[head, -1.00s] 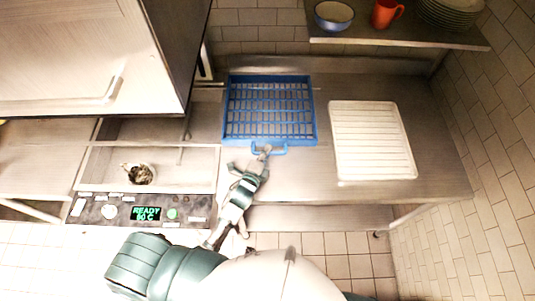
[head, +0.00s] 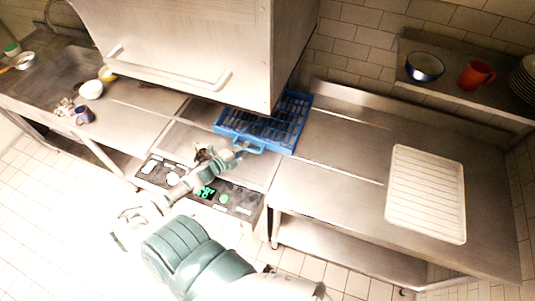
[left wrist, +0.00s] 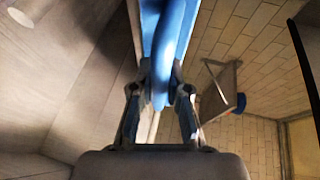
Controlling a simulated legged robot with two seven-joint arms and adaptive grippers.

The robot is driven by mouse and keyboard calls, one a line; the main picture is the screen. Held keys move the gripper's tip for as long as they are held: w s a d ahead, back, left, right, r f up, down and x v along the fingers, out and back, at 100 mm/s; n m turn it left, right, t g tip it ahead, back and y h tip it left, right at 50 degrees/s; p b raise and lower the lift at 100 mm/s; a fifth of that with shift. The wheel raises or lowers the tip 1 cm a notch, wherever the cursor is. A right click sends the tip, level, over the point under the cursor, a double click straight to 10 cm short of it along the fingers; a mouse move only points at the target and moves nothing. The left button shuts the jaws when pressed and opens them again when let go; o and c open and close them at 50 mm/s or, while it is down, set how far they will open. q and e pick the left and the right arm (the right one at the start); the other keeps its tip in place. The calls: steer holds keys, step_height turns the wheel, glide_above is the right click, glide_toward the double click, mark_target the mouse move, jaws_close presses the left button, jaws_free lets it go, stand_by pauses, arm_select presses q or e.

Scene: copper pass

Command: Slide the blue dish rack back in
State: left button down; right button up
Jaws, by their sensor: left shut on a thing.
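The blue dish rack (head: 268,125) is a shallow open-grid tray with a loop handle on its front edge. It sits partly under the raised steel hood of the dishwasher (head: 190,50), with its right part out towards the steel counter. My left gripper (head: 242,148) is shut on the rack's handle. In the left wrist view the fingers (left wrist: 160,95) close around the blue handle (left wrist: 170,45). The rack's far left part is hidden behind the hood. My right gripper is not in view.
A white ribbed tray (head: 427,195) lies on the right counter (head: 335,170). A shelf above holds a blue bowl (head: 424,66), a red mug (head: 476,75) and plates (head: 525,78). A control panel (head: 205,190) is below. Left counter holds bowls (head: 91,90) and a cup (head: 84,114).

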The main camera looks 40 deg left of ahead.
arm_select(q)
steer(key=b, duration=0.1)
glide_toward(225, 134)
steer(key=x, duration=0.5)
steer(key=shift+d+f, duration=0.25)
steer(key=shift+d, duration=0.1)
steer(key=shift+s+a, duration=0.1)
steer(key=shift+a, duration=0.2)
steer(key=shift+d, duration=0.1)
steer(key=c, duration=1.1)
jaws_free()
steer(key=shift+c, duration=0.2)
steer(key=shift+r, duration=0.25)
steer(key=v, duration=1.2)
